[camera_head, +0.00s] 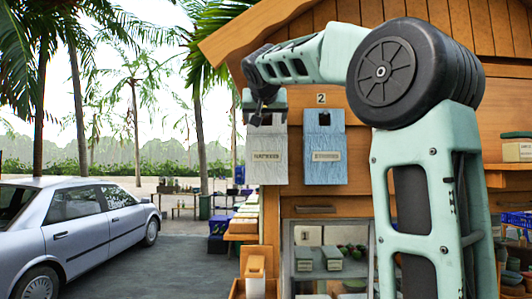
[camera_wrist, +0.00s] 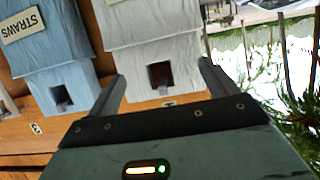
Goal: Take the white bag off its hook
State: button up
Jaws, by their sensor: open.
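The white bag (camera_head: 267,172) hangs on the wooden stall's front, left of the blue bag, with a small label on it. In the wrist view, the white bag (camera_wrist: 150,30) appears upside down, its narrower top part with a square dark hole lying between my fingers. A small grey hook end (camera_wrist: 162,90) shows in that hole. My gripper (camera_head: 264,117) is in front of the bag's top and hides part of it. In the wrist view, my gripper (camera_wrist: 162,72) is open, one finger to each side of the bag's top. I cannot tell whether either finger touches it.
The blue bag (camera_head: 325,155) hangs close by on the right under a "2" plate; in the wrist view, the blue bag (camera_wrist: 45,50) reads "STRAWS". A drawer (camera_head: 318,210) and shelf are below. A silver car (camera_head: 75,232) stands at left. Open air lies left of the stall.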

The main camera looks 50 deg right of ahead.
aim_at(267, 128)
jog(key=p+x, duration=0.4)
jog(key=x, duration=0.2)
jog(key=shift+s+d+r, duration=0.1)
jog(key=shift+s, duration=0.05)
jog(key=shift+w+d+f, duration=0.25)
jog(key=shift+d+f, duration=0.05)
jog(key=c, duration=1.1)
